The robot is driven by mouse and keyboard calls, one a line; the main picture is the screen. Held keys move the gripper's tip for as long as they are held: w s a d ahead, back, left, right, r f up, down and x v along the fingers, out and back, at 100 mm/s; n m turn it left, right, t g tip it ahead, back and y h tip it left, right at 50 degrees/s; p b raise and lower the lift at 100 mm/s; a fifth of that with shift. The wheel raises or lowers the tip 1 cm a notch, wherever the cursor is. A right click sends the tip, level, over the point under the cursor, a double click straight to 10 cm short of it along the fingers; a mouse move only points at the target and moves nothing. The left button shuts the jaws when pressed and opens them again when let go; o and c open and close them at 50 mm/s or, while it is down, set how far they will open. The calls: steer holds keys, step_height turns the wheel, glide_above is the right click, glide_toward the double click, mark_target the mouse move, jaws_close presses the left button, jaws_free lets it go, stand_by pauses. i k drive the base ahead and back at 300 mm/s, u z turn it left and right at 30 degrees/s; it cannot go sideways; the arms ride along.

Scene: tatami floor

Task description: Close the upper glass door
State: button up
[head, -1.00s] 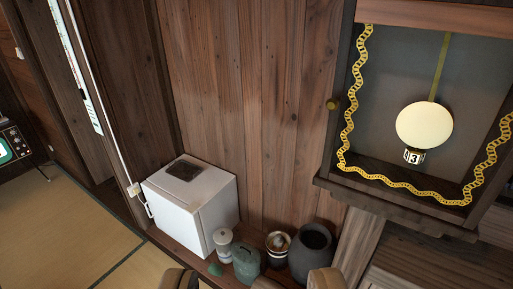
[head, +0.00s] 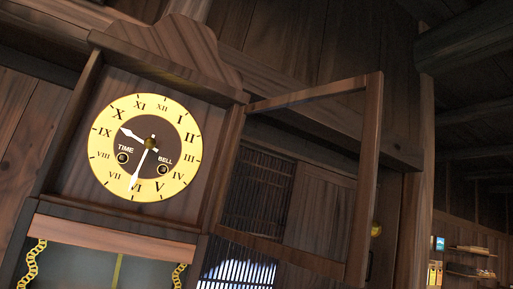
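A wooden pendulum wall clock fills the left of the head view, with a yellow dial (head: 146,147) with Roman numerals. The upper glass door (head: 367,180) is a wooden frame hinged on the right side of the dial box. It stands open, swung out to the right, so the dial is uncovered. A small brass knob (head: 376,230) shows at the door's outer edge. Below the dial, the lower compartment (head: 90,267) shows its top, with yellow ornament along its edges. My gripper is not in view.
Dark wooden walls and ceiling beams surround the clock. Behind the open door are a lattice panel (head: 257,192) and a bright slatted window (head: 238,268). Shelves (head: 470,262) with small items stand far off at the right.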

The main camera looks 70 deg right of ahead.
mark_target(353, 273)
steer(key=u, duration=2.25)
steer(key=k, duration=2.25)
steer(key=z, duration=1.65)
steer(key=i, duration=0.5)
steer(key=z, duration=0.05)
